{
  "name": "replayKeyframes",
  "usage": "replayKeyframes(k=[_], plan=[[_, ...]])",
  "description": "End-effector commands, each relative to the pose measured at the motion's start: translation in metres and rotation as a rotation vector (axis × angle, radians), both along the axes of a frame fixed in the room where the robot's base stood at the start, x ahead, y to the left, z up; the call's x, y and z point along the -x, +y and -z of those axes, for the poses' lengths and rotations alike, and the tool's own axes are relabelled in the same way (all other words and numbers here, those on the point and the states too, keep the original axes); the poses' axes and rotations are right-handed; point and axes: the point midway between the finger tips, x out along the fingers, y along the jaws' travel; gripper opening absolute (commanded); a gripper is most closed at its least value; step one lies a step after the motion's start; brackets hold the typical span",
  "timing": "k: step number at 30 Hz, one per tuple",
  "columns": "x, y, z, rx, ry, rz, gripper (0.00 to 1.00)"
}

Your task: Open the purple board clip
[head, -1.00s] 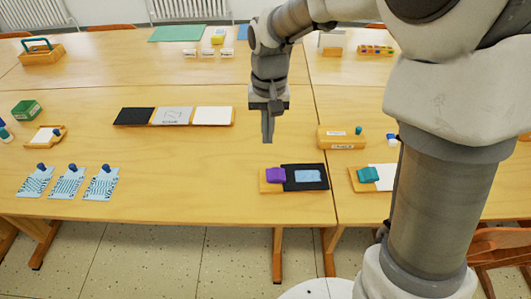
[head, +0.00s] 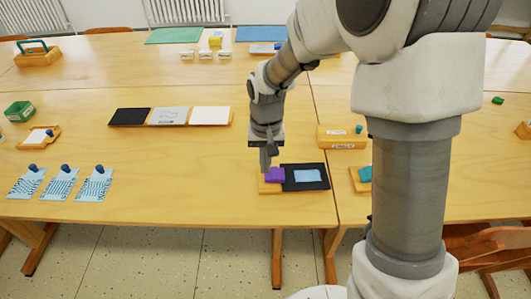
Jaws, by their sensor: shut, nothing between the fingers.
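The purple board clip (head: 275,175) sits on the left end of a small wooden board (head: 268,189) near the table's front edge. Beside it on the board lies a black sheet with a light blue patch (head: 308,177). The clip looks closed. My gripper (head: 265,166) points down with its fingers shut and empty. Its fingertips are at the clip's upper left edge and hide a little of it. I cannot tell whether they touch it.
A teal clip (head: 364,174) on another board stands to the right, partly behind my arm. A wooden block (head: 342,137) stands behind. A long tray (head: 233,118) with black, grey and white panels and several blue-knobbed cards lie left. The table left of the clip is clear.

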Motion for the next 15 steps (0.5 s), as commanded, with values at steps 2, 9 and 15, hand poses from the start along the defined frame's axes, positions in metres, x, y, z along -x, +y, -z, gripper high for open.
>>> replayKeyframes(k=[2,9,15], plan=[[0.0,0.0,0.013,0.0,0.001,0.0,0.0],[0.0,0.001,0.024,0.0,-0.001,0.001,0.0],[0.0,0.001,0.024,0.0,-0.001,0.0,0.0]])
